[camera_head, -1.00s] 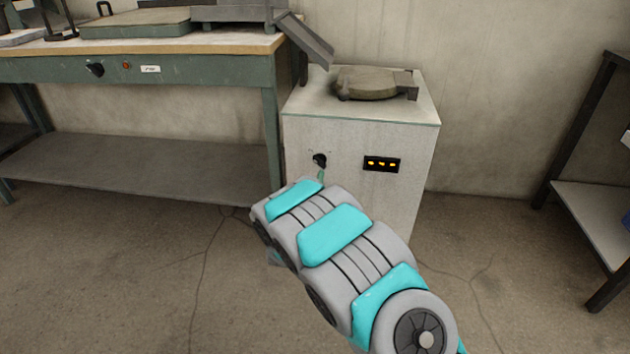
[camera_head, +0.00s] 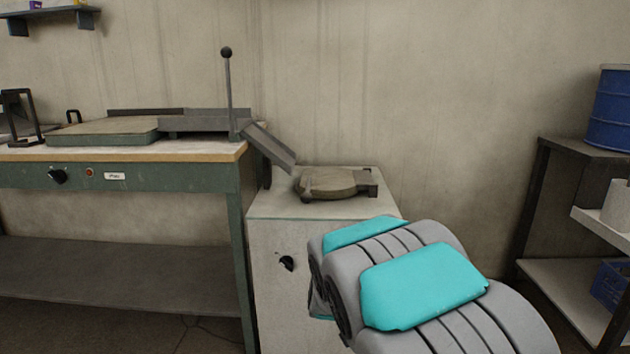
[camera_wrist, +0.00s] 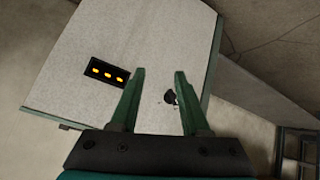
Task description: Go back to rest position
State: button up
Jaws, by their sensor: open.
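My gripper (camera_wrist: 158,82) shows in the wrist view with its two green fingers apart and nothing between them. It faces the front of a pale cabinet (camera_wrist: 150,40), with the black knob (camera_wrist: 170,97) seen near the right finger and the lit display (camera_wrist: 107,72) left of the left finger. In the head view my arm crosses the lower right in front of the cabinet (camera_head: 265,290), and my gripper is hidden behind it.
A round stone-like mould (camera_head: 330,182) lies on the cabinet top. A sloped metal chute (camera_head: 270,147) leads down to it from the green workbench (camera_head: 150,175). A dark shelf rack (camera_head: 560,270) with a blue drum (camera_head: 610,110) stands at right.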

jog(key=s+d+r+m+g, duration=0.1)
jog(key=s+d+g, duration=0.2)
jog(key=s, duration=1.1)
jog(key=s+d+r+m+g, duration=0.2)
jog(key=s+d+g, duration=0.2)
jog(key=s, duration=1.1)
jog(key=s+d+r+m+g, duration=0.1)
jog(key=s+d, duration=0.4)
jog(key=s, duration=1)
jog(key=r+g, duration=0.1)
jog(key=g, duration=0.1)
jog(key=shift+s+d+r+g, duration=0.15)
jog(key=shift+d+r+g, duration=0.1)
jog(key=shift+d+g, duration=0.15)
